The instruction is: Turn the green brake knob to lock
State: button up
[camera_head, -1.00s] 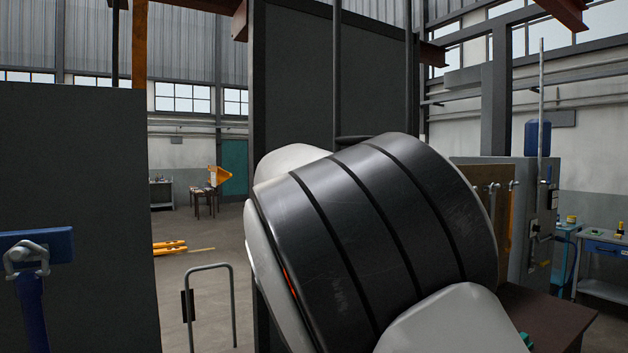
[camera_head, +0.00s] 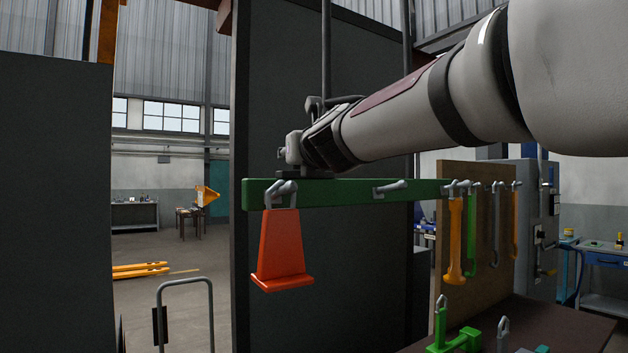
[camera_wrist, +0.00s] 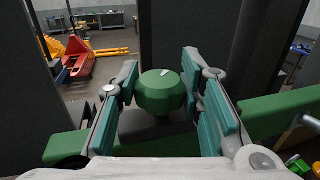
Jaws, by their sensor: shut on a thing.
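The green brake knob (camera_wrist: 160,95) is round with a small pale mark on its top. In the wrist view it sits between the two teal finger pads of my gripper (camera_wrist: 160,80), on a dark base. My gripper is shut on the knob from both sides. In the head view my gripper (camera_head: 300,148) is at the end of my outstretched arm, just above the left part of a green rail (camera_head: 340,193). I cannot make out the knob there, and I cannot tell which way its mark stands against lock.
An orange-red cone-shaped piece (camera_head: 283,250) hangs from the rail's left hook. A board (camera_head: 470,290) with several hanging tools stands to the right, behind a dark bench (camera_head: 560,325). A grey panel (camera_head: 310,70) rises behind the rail.

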jog(key=shift+w+d+f+n+g+y+b, duration=0.15)
jog(key=shift+n+g+y+b, duration=0.4)
jog(key=shift+b, duration=1)
jog(key=shift+w+d+f+n+g+y+b, duration=0.2)
jog(key=shift+n+y+b, duration=0.6)
jog(key=shift+b, duration=0.7)
jog(key=y+b, duration=0.1)
jog(key=n+g+y+b, duration=0.1)
jog(key=shift+s+a+g+y+b, duration=0.15)
jog(key=shift+g+y+b, duration=0.1)
jog(key=shift+b, duration=0.1)
jog(key=shift+r+n+g+y+b, duration=0.1)
jog(key=shift+n+g+y+b, duration=0.5)
jog(key=shift+n+g+y, duration=0.45)
jog(key=shift+s+a+n+g+y, duration=0.1)
jog(key=shift+n+g+y, duration=0.7)
jog(key=shift+g, duration=0.15)
jog(key=shift+s, duration=0.1)
jog(key=o, duration=1.2)
jog(key=shift+r, duration=0.15)
jog(key=shift+c, duration=0.2)
jog(key=v, duration=1.2)
